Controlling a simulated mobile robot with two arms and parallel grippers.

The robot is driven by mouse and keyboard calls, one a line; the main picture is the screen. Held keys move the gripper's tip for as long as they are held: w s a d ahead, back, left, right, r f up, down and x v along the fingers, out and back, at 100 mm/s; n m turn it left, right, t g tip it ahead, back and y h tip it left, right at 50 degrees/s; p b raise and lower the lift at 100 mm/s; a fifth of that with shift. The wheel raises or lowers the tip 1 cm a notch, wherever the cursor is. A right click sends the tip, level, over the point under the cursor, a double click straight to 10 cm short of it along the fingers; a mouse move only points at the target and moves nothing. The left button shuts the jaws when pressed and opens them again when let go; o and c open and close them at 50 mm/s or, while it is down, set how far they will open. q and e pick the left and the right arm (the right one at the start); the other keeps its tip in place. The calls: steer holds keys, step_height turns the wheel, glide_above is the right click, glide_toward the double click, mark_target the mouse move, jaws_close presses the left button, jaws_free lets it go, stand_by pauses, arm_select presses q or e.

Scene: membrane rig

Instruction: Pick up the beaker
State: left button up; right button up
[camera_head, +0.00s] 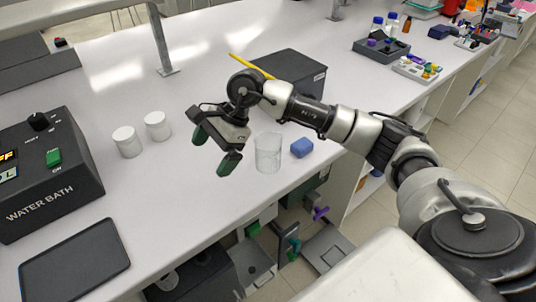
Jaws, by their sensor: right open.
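A clear glass beaker (268,153) stands upright on the white bench, near its front edge. My right gripper (215,149) is above the bench just left of the beaker. Its two green-tipped fingers are apart with nothing visible between them, and they look clear of the beaker. The right arm comes in from the right and passes behind and above the beaker. My left gripper is not in view.
A blue block (302,148) sits close to the beaker's right. Two white containers (142,133) stand left of the gripper. A black water bath (50,172) and dark tablet (75,262) are at left. A dark box (290,72) stands behind the arm.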

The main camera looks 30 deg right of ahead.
steer(key=w+d+r+h, duration=0.1)
steer(key=d+r+h, duration=0.2)
steer(key=d+h, duration=0.75)
steer(key=y+p, duration=0.2)
steer(key=y, duration=0.2)
glide_above(268, 146)
steer(key=s+a, duration=0.2)
steer(key=shift+g, duration=0.4)
steer(key=f, duration=0.6)
steer(key=shift+s+a+f, duration=0.1)
steer(key=shift+s+a, duration=0.05)
steer(key=shift+s, duration=0.05)
steer(key=f, duration=0.2)
steer(key=f+p, duration=0.1)
steer(key=shift+s+d+f, duration=0.15)
steer(key=shift+d+f, duration=0.15)
steer(key=shift+f, duration=0.4)
steer(key=shift+c, duration=0.5)
steer(key=c, duration=0.9)
steer(key=shift+o, duration=0.2)
steer(key=shift+r, duration=0.15)
